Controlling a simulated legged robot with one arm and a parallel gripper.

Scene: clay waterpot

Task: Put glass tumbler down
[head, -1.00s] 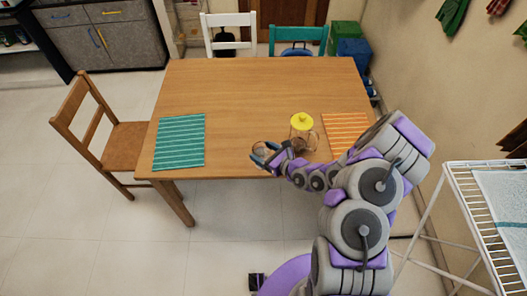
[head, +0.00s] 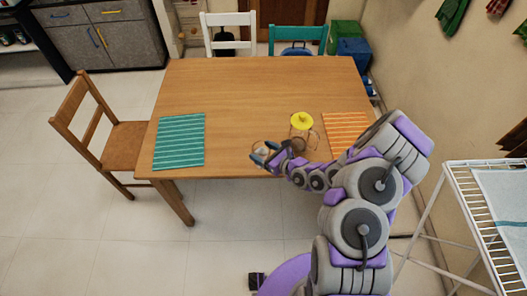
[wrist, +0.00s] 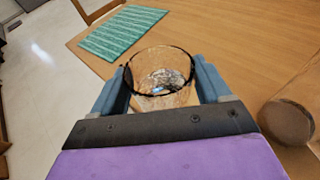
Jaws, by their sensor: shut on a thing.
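My gripper (head: 267,157) is at the front edge of the wooden table (head: 250,90). It is shut on a clear glass tumbler (wrist: 160,72), with one blue-grey finger on each side of the glass in the wrist view. The tumbler's open rim faces the wrist camera. In the head view the tumbler is small and partly hidden by the fingers, and I cannot tell whether its base touches the tabletop.
A glass jug with a yellow lid (head: 303,120) stands just right of my gripper. A teal striped mat (head: 180,140) lies to the left, an orange striped mat (head: 346,132) to the right. The table's middle and back are clear. A wooden chair (head: 125,145) stands at the left.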

